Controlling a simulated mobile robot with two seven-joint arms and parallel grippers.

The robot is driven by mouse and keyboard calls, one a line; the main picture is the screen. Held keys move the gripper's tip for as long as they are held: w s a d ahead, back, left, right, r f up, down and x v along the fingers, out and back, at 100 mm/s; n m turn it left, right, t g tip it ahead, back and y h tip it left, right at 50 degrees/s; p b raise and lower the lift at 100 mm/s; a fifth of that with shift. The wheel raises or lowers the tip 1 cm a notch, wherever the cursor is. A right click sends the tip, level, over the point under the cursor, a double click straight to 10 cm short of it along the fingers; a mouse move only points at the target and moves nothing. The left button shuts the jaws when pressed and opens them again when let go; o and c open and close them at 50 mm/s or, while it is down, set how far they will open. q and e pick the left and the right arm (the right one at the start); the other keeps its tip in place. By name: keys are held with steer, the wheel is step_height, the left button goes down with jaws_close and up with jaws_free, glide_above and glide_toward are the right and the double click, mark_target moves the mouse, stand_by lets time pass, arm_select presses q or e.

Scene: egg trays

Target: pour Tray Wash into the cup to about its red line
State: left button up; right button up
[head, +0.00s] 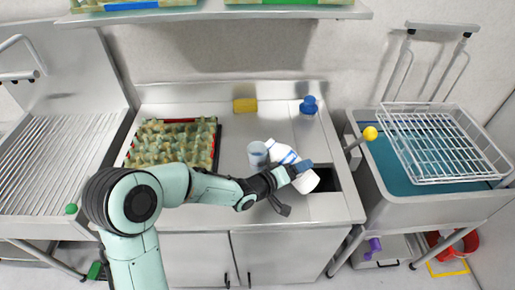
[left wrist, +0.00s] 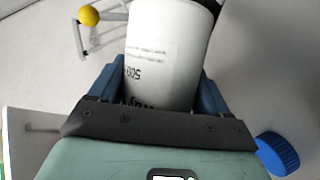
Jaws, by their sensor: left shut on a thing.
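In the left wrist view the bottle (left wrist: 163,60) sits between the two blue fingers of my gripper (left wrist: 160,95); large black letters and "500" show upside down, partly hidden. The greyish, see-through cup (head: 257,154) stands upright just left of the bottle. Its red line and any liquid cannot be made out. My right gripper is not in view.
An egg tray (head: 217,150) lies left of the cup. A dark sink opening (head: 327,180) is below the bottle. A yellow sponge (head: 245,105) and a blue cap-like object (head: 309,105) are at the back. A wire basket (head: 440,145) stands on the right.

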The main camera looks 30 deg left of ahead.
arm_select(q)
steer(key=shift+r, duration=0.1)
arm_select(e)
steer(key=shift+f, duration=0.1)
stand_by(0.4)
